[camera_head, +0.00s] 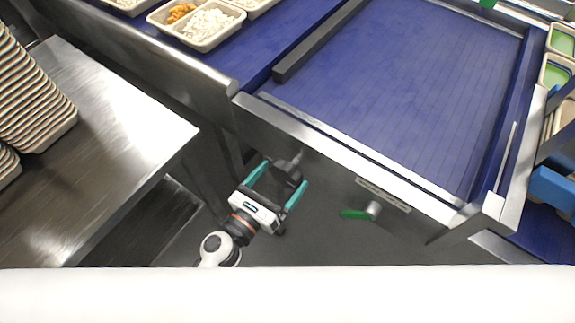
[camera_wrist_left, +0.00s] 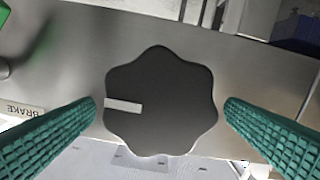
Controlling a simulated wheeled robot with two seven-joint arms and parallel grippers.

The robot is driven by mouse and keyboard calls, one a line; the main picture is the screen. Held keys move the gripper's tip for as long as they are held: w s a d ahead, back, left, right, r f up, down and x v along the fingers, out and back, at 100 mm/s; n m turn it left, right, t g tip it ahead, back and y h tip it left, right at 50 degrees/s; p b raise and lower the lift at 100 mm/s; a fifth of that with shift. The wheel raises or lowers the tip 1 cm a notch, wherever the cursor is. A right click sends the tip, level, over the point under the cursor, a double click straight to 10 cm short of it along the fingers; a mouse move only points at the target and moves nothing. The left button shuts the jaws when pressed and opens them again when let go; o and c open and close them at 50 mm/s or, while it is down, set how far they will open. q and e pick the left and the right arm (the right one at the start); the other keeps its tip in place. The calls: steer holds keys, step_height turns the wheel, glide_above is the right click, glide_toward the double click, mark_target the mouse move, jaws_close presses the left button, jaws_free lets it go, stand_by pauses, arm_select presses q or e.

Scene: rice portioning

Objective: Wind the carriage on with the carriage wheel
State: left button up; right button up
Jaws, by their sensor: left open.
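The carriage wheel is a dark, lobed knob with a pale index bar, on the steel front of the carriage. It fills the middle of the left wrist view (camera_wrist_left: 165,85), its bar pointing left in that picture. In the head view the wheel (camera_head: 290,162) is partly hidden by my left gripper (camera_head: 284,174). The left gripper is open, with its teal fingers on either side of the wheel. In the left wrist view the fingertips (camera_wrist_left: 160,105) show a gap to the wheel on both sides. My right gripper is not in view.
A green brake lever (camera_head: 355,213) sits right of the wheel below a label plate (camera_head: 383,194). The carriage has a blue deck (camera_head: 400,90). A steel table (camera_head: 110,130) with stacked trays (camera_head: 35,95) stands left. Food trays (camera_head: 200,42) stand at the back.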

mark_target(282, 178)
arm_select(q)
steer(key=shift+x, duration=1.75)
steer(key=c, duration=1)
